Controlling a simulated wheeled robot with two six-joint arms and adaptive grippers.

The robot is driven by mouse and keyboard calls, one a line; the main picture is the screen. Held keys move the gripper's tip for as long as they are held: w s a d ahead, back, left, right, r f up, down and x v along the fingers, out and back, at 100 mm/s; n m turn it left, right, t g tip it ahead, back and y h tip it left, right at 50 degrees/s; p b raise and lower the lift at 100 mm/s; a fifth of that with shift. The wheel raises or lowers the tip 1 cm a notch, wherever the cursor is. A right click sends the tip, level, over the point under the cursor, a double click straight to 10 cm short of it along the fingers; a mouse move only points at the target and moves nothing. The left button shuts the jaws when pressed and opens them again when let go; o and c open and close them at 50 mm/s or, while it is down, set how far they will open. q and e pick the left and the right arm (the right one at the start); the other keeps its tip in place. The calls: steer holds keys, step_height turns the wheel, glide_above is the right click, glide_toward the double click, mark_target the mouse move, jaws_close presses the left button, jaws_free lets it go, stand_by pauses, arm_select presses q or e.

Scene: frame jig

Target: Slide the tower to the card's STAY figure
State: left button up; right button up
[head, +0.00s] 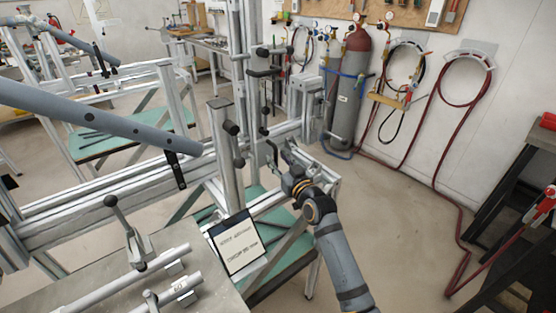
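The tower (226,150) is an upright silver post with dark knobs, standing on the long aluminium beam (110,208) of the jig. The white card (238,243) with a black edge is tilted at the front of the jig; its printed lines are too small to read surely. My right gripper (284,154) is at the beam just right of the tower, close to a dark lever (271,153). Its fingers are small and partly hidden, so I cannot tell whether they touch the lever or are open. My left gripper is out of view.
A grey tube (95,118) slants across the left above the beam. A metal plate (90,290) with clamps and rods lies at the lower left. A gas cylinder (348,95) and hoses stand by the wall.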

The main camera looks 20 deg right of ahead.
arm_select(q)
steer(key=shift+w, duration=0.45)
arm_select(e)
steer(key=shift+w+a+f, duration=0.1)
steer(key=shift+w, duration=0.2)
steer(key=shift+c, duration=0.4)
jaws_close()
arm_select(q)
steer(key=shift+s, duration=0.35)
arm_select(e)
steer(key=shift+w+d, duration=0.15)
steer(key=shift+d, duration=0.35)
steer(key=shift+w+d, duration=0.15)
steer(key=shift+d, duration=0.35)
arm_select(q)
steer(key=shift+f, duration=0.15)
arm_select(e)
steer(key=shift+o, duration=0.4)
jaws_free()
